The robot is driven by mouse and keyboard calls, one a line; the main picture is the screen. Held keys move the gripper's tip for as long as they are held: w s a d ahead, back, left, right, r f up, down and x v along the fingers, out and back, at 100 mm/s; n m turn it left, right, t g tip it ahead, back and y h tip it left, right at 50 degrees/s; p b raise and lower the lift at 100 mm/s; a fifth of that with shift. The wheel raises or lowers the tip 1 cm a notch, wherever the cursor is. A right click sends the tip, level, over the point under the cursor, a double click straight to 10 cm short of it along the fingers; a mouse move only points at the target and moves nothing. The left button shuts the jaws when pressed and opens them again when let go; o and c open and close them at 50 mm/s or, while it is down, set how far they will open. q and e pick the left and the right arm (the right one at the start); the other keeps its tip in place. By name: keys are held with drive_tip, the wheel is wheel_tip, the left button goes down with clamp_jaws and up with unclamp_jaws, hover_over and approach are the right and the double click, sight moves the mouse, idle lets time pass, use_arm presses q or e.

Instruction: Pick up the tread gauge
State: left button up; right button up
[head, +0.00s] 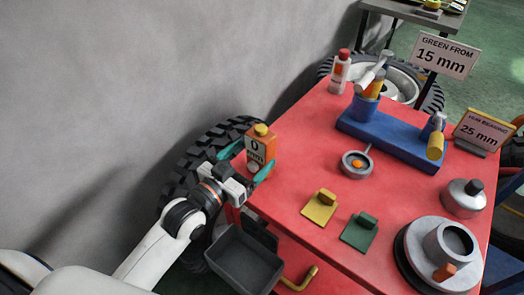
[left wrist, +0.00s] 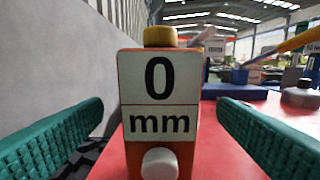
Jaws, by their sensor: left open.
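The tread gauge is an orange upright block (head: 266,150) with a yellow cap and a white "0 mm" face. It stands at the left edge of the red table. In the left wrist view the gauge (left wrist: 160,120) is upright and centred, with a pale round knob low on its front. My left gripper (head: 247,163) is open, its green fingers spread in front of the gauge. In the left wrist view one finger shows on each side with gaps to the gauge. My right gripper is not in view.
A dark bin (head: 244,262) is below the table's left edge. Tyres stand by the wall.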

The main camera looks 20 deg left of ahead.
use_arm(q)
drive_tip(key=shift+w+d, duration=0.2)
drive_tip(key=shift+w, duration=0.4)
drive_tip(key=x, duration=0.5)
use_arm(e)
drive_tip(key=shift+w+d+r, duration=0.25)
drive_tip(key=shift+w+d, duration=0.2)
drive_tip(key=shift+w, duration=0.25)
use_arm(q)
drive_tip(key=shift+c, duration=0.3)
